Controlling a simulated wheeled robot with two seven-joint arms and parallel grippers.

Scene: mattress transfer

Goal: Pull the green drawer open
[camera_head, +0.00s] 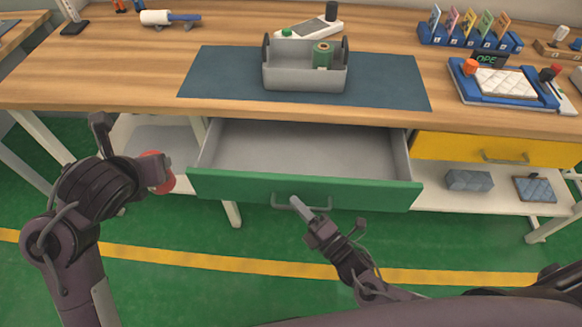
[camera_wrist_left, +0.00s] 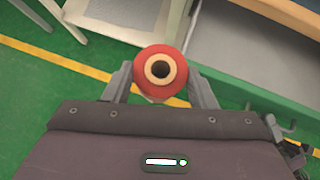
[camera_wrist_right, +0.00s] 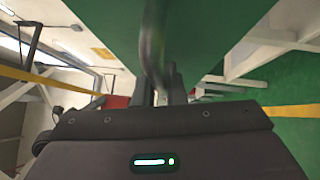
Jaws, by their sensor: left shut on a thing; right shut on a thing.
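The green drawer (camera_head: 365,192) stands pulled out from under the tabletop, and its grey inside is bare where I see it. My right gripper (camera_head: 300,205) is shut on the grey handle (camera_head: 283,205) at the drawer's front. In the right wrist view the fingers (camera_wrist_right: 168,92) close around the handle bar (camera_wrist_right: 153,40) before the green front. My left gripper (camera_wrist_left: 160,85) is shut on a red spool (camera_wrist_left: 160,65) with a pale core. In the head view the spool (camera_head: 157,172) is held left of the drawer, apart from it.
A grey caddy (camera_head: 300,78) with a green spool (camera_head: 322,55) stands on a dark mat (camera_head: 395,85) above the drawer. A shut yellow drawer (camera_head: 460,148) is at the right. A white lower shelf (camera_head: 450,203) holds padded blocks. The green floor in front is clear.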

